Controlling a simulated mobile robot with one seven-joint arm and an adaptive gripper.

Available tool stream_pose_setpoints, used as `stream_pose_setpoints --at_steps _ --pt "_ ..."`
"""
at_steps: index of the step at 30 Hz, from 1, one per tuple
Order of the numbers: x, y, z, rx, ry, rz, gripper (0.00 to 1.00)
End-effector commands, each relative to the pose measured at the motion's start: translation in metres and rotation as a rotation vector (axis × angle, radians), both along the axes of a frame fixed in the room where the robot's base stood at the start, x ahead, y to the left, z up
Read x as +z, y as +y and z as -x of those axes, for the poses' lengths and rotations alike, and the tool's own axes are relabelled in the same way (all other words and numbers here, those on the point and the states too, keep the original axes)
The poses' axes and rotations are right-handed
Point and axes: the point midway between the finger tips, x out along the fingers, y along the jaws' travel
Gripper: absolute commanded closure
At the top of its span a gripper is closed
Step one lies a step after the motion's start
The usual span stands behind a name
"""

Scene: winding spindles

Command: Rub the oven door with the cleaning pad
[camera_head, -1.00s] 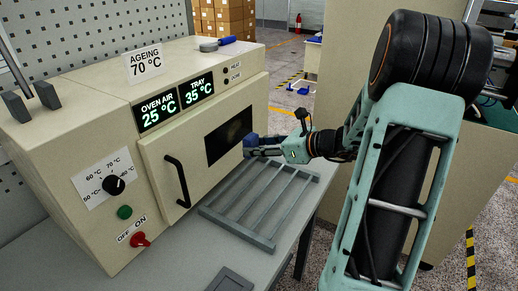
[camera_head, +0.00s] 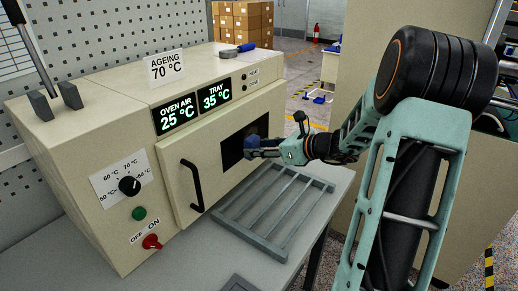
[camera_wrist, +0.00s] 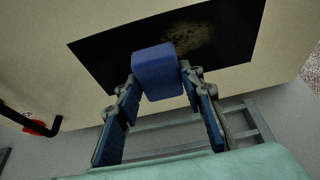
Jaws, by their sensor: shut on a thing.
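The oven door (camera_head: 183,179) is cream, closed, with a black handle and a dark window (camera_head: 232,152). A brownish smudge (camera_wrist: 188,38) marks the window, and it shows in the wrist view just right of the pad. The cleaning pad (camera_wrist: 157,72) is a blue block, and it also shows in the head view (camera_head: 253,142). My gripper (camera_head: 268,152) is shut on the pad and holds it in front of the window's lower part. I cannot tell whether the pad touches the glass. The pad hides part of the window.
A grey slatted rack (camera_head: 272,212) lies on the grey table (camera_head: 195,262) below the door. The oven's left front has a dial (camera_head: 129,186), a green button and a red switch (camera_head: 151,241). A blue-handled tool (camera_head: 240,49) lies on the oven top.

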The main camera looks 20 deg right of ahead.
Motion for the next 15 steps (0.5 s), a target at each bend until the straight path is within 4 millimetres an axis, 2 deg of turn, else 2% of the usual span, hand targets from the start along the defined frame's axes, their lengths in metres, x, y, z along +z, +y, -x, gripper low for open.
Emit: stream_pose_setpoints --at_steps 15 --pt "-0.0001 0.0026 -0.0036 0.001 0.0 0.0 0.84"
